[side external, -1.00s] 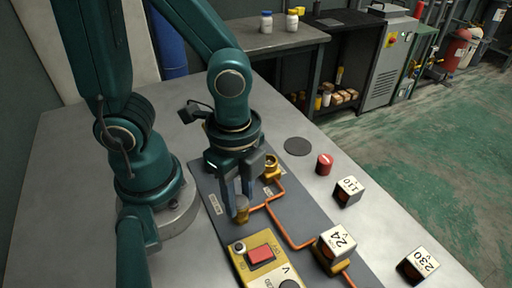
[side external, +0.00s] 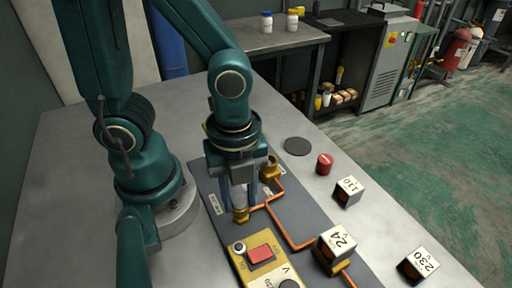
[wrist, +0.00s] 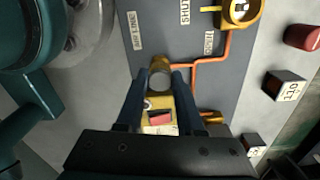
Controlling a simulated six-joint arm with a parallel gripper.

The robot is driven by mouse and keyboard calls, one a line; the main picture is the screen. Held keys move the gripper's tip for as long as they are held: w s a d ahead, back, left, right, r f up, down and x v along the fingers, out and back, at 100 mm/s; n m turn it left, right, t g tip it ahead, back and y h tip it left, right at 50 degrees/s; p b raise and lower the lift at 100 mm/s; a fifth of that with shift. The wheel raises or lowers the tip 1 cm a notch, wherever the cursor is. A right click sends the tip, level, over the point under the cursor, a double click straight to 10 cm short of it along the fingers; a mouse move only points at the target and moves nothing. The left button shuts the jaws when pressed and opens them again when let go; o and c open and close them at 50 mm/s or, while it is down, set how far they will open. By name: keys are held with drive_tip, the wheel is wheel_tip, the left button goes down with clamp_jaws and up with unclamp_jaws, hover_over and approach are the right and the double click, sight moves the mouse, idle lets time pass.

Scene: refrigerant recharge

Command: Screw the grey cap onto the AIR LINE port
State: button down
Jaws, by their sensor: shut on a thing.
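My gripper (side external: 243,192) points straight down over the near brass port (side external: 240,215) on the grey panel. Its fingers are shut on the grey cap (wrist: 159,81), which shows between the fingertips in the wrist view. The cap sits upright at the mouth of this port, whose brass rim (wrist: 160,62) shows just beyond it. The fingers partly hide the cap in the side view, and I cannot tell how far it is seated on the thread. The port's label (wrist: 135,31) is too small to read surely.
A second, open brass port (side external: 272,168) stands behind. A red cap (side external: 324,164) lies on the table to the right, near blocks marked 110 (side external: 347,191), 24 (side external: 334,245) and 230 (side external: 417,265). A yellow switch box (side external: 262,258) sits close in front. Orange pipes cross the panel.

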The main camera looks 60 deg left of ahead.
drive_tip(key=m, duration=0.3)
drive_tip(key=shift+c, duration=2.2)
unclamp_jaws()
drive_tip(key=o, duration=0.3)
drive_tip(key=shift+r, duration=0.1)
drive_tip(key=shift+r, duration=3.4)
